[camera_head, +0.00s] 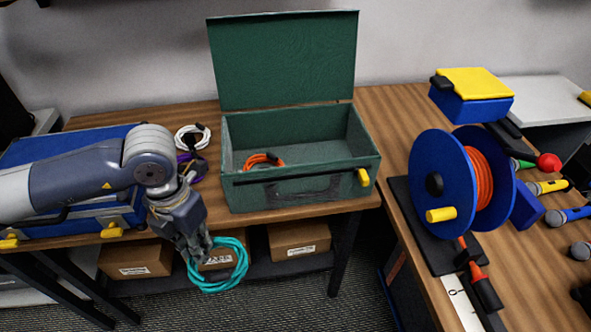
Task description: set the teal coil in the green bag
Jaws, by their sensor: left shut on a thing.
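The green bag (365,150) is an open box-like case on the wooden table, its lid (285,58) raised at the back. An orange coil (262,160) lies inside it towards the left. The teal coil (240,272) hangs in front of the table edge, left of the bag and lower than it. My left gripper (200,250) is shut on the teal coil at its upper left, and the arm hides part of the blue case behind it. My right gripper is not in view.
A blue case (75,150) lies left of the bag. A white coil (192,137) and a purple coil (199,168) lie between them. A blue reel (438,180) with orange cable stands on the right table, with several microphones (548,187) beyond. Cardboard boxes (300,238) sit below.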

